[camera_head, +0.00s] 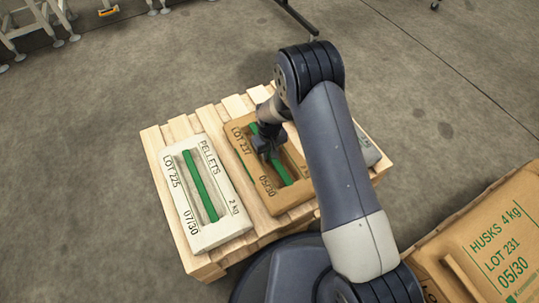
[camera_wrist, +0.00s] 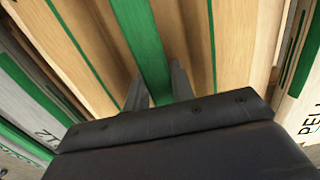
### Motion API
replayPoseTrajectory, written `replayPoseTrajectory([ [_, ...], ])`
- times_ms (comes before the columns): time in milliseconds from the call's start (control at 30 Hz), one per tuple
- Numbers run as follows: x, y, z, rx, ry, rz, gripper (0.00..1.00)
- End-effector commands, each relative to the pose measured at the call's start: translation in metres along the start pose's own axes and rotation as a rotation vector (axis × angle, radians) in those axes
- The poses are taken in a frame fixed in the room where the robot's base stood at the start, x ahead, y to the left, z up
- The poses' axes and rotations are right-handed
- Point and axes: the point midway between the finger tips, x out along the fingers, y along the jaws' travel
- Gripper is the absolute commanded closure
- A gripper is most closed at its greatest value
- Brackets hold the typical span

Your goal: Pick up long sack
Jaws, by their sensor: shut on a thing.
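A brown sack (camera_head: 285,196) marked LOT 237 and 05/30 lies on the wooden pallet, in the middle of a row. It has a recessed centre with a green bar handle (camera_head: 282,170) along it. My gripper (camera_head: 268,155) points down into the recess and is shut on the green handle. In the wrist view the green handle (camera_wrist: 146,42) runs between the two fingers of my gripper (camera_wrist: 160,88). The brown sack (camera_wrist: 235,45) fills most of that view. My arm hides part of this sack in the head view.
A white PELLETS sack (camera_head: 218,229) lies close on the left of the pallet (camera_head: 152,140). A grey sack (camera_head: 367,150) on the right is mostly behind my arm. A brown HUSKS sack (camera_head: 490,240) is at the lower right. Open floor (camera_head: 150,70) lies beyond the pallet.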

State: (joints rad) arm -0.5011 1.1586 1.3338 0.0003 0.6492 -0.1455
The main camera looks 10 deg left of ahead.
Motion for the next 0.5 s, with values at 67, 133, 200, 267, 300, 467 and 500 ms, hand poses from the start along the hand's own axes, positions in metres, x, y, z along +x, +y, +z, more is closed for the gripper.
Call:
replayPoseTrajectory([
  [67,-0.004,0.000,-0.002,0.000,0.005,0.001,1.00],
  [133,-0.009,0.000,-0.002,0.000,0.006,0.001,1.00],
  [200,-0.017,0.000,-0.003,0.000,0.008,0.001,1.00],
  [267,-0.025,0.000,-0.003,0.000,0.007,0.001,1.00],
  [300,-0.032,0.000,-0.003,0.000,0.007,0.001,1.00],
  [467,-0.060,0.001,-0.003,0.000,0.009,0.001,1.00],
  [500,-0.066,0.000,-0.003,0.000,0.008,0.001,1.00],
])
